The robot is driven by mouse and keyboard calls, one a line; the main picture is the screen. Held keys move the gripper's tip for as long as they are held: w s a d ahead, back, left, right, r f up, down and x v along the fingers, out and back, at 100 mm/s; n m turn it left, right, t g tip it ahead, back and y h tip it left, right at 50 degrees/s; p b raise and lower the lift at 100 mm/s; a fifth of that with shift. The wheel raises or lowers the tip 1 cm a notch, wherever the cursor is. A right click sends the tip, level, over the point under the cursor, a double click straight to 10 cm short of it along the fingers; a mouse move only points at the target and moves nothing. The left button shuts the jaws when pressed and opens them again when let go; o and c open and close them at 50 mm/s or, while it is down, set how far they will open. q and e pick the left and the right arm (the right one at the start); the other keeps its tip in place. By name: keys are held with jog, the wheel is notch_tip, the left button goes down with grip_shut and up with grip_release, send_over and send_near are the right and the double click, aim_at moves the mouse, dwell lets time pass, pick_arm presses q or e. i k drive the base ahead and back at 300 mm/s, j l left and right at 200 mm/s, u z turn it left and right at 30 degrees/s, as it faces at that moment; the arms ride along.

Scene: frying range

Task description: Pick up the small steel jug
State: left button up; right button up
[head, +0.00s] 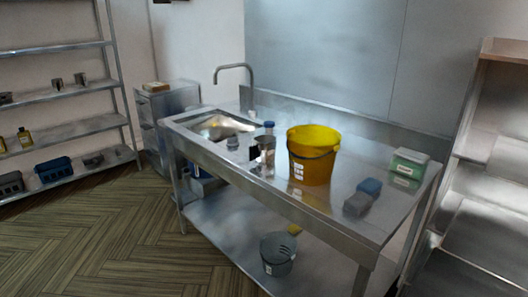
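What looks like the small steel jug (264,157) stands on the steel sink table (210,146), just left of the yellow bucket (313,160). It is shiny and small in the head view, so its handle and spout are hard to make out. A blue-capped item (269,127) stands close behind it, and a small grey item (232,143) is to its left near the sink. Neither of my grippers is in view.
The sink basin (220,128) and tap (233,68) are at the table's left end. A blue block, a grey block (357,204) and a green-white box (407,165) lie on the right. A grey bucket (277,254) is on the lower shelf. Floor (100,235) is clear at front left.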

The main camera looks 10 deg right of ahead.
aim_at(263, 150)
jog(key=i+j+z, duration=0.15)
jog(key=j, duration=0.25)
jog(key=i+j+z, duration=0.1)
jog(key=i+j, duration=0.3)
jog(key=i+j+z, duration=0.15)
jog(key=j, duration=0.3)
jog(key=i+j+z, duration=0.1)
jog(key=i+j, duration=0.2)
jog(key=j, duration=0.15)
jog(key=i+j+z, duration=0.15)
jog(key=j, duration=0.35)
jog(key=i+j+z, duration=0.15)
jog(key=j, duration=0.35)
jog(key=i+j+z, duration=0.1)
jog(key=j, duration=0.4)
jog(key=i+j+z, duration=0.15)
jog(key=j, duration=0.4)
jog(key=i, duration=0.05)
